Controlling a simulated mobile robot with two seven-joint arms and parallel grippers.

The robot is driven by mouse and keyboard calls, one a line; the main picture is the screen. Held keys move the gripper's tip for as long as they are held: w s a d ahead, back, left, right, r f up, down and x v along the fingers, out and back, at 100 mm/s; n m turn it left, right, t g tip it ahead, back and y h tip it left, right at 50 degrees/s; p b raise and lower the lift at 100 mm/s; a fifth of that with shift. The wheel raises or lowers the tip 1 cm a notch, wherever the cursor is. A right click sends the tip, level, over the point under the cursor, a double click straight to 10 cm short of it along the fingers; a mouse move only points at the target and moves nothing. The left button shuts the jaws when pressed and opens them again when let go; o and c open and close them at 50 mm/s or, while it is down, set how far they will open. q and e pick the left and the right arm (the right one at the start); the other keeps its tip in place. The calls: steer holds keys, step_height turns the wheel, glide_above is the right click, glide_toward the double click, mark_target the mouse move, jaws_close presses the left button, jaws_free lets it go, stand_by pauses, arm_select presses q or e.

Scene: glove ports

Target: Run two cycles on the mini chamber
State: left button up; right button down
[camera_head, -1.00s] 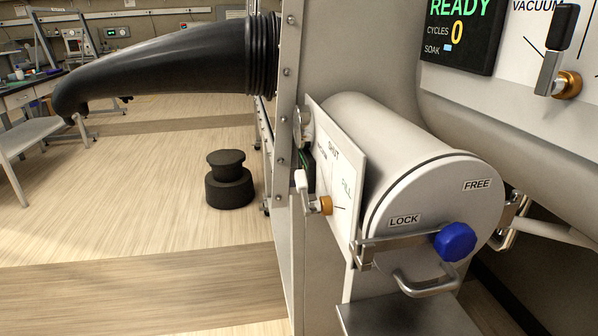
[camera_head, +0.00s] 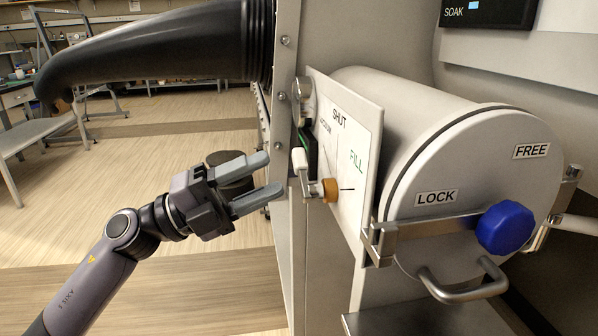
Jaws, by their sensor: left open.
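The mini chamber (camera_head: 405,115) is a light grey cylinder with a round door (camera_head: 470,160) facing me. A bar with a blue knob (camera_head: 505,228) crosses the door, below the LOCK and FREE labels. A curved metal handle (camera_head: 462,290) sits under the bar. On the chamber's left side, a valve plate (camera_head: 345,150) reads SHUT and FILL. Its valve lever (camera_head: 302,170) has a white grip and an orange hub. My left gripper (camera_head: 276,176) is open and empty, just left of the lever, with its fingers pointing at it. My right gripper is not in view.
A black glove sleeve (camera_head: 160,50) sticks out to the left above my left gripper. A display (camera_head: 488,12) showing SOAK is cut off at the top right. A dark stool-like object (camera_head: 230,170) stands behind the gripper. Open floor lies to the left.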

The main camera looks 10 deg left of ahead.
mark_target(293, 158)
arm_select(q)
steer(key=m, duration=0.1)
steer(key=r+m+g, duration=0.1)
steer(key=m+g+y+b, duration=0.1)
steer(key=m, duration=0.1)
steer(key=shift+s+r, duration=0.15)
steer(key=shift+r, duration=0.1)
steer(key=shift+w+d+r+m+g+y, duration=0.1)
steer(key=shift+w+d+r+m+y, duration=0.3)
steer(key=shift+d, duration=0.5)
steer(key=shift+w+d+r+m+g+y, duration=0.15)
steer(key=shift+w+d+y, duration=0.2)
steer(key=shift+w+d, duration=0.45)
steer(key=shift+w+d+r+m+g+y, duration=0.1)
steer(key=shift+w+d+m+y, duration=0.2)
steer(key=shift+d, duration=0.75)
jaws_close()
